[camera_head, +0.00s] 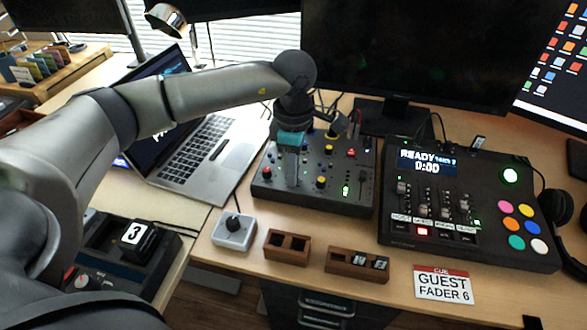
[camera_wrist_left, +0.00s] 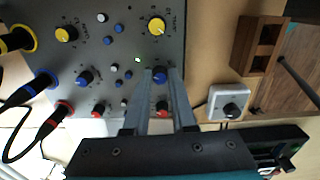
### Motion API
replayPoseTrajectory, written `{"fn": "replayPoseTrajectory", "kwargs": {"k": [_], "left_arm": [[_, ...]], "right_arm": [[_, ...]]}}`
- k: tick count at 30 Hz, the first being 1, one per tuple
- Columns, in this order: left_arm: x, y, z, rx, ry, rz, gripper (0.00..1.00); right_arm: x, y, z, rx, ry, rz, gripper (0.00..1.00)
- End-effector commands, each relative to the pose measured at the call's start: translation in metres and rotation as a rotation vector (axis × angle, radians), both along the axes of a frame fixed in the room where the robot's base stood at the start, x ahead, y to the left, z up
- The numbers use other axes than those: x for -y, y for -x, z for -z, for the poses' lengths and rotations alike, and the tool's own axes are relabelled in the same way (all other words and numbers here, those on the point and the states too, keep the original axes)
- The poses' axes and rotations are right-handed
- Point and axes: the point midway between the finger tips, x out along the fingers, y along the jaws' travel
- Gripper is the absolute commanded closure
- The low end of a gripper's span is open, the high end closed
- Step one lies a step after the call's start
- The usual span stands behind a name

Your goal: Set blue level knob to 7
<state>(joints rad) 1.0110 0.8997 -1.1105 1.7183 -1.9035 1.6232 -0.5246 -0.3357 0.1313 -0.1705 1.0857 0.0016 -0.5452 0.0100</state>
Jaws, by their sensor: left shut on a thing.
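The dark audio mixer (camera_head: 335,190) lies on the desk, with red, yellow and blue knobs. My left gripper (camera_head: 290,183) reaches down onto its left part. In the left wrist view the two fingers of my left gripper (camera_wrist_left: 160,78) are shut on a blue knob (camera_wrist_left: 160,75), one on each side. Its pointer and scale are too small to read. A second blue knob (camera_wrist_left: 84,77) stands apart from the fingers, with its own white scale marks. In the head view the held knob is hidden by the fingers. My right gripper is not in view.
A laptop (camera_head: 205,160) stands left of the mixer, a fader console (camera_head: 470,205) right of it. A grey box with a black knob (camera_head: 234,229) and small wooden holders (camera_head: 357,264) lie in front. Cables plug in at the mixer's far side. A sign (camera_head: 443,285) reads GUEST FADER 6.

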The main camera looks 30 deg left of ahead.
Motion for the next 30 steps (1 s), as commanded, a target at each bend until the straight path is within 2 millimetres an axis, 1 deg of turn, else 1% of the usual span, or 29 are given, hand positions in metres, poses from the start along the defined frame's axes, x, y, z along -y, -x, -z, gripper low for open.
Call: {"fn": "replayPoseTrajectory", "kwargs": {"k": [9, 15, 22, 30], "left_arm": [[0.000, 0.000, 0.000, 0.001, 0.000, 0.280, 1.00], [0.000, 0.000, 0.000, 0.002, -0.001, 0.412, 1.00], [0.000, 0.000, 0.000, 0.002, -0.001, 0.504, 1.00], [0.000, 0.000, -0.001, 0.001, 0.000, 0.540, 1.00]], "right_arm": [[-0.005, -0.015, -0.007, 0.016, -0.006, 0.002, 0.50], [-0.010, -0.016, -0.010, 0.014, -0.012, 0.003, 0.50], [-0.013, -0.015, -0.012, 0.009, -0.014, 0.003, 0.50], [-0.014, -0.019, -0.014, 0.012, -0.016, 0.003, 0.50]]}}
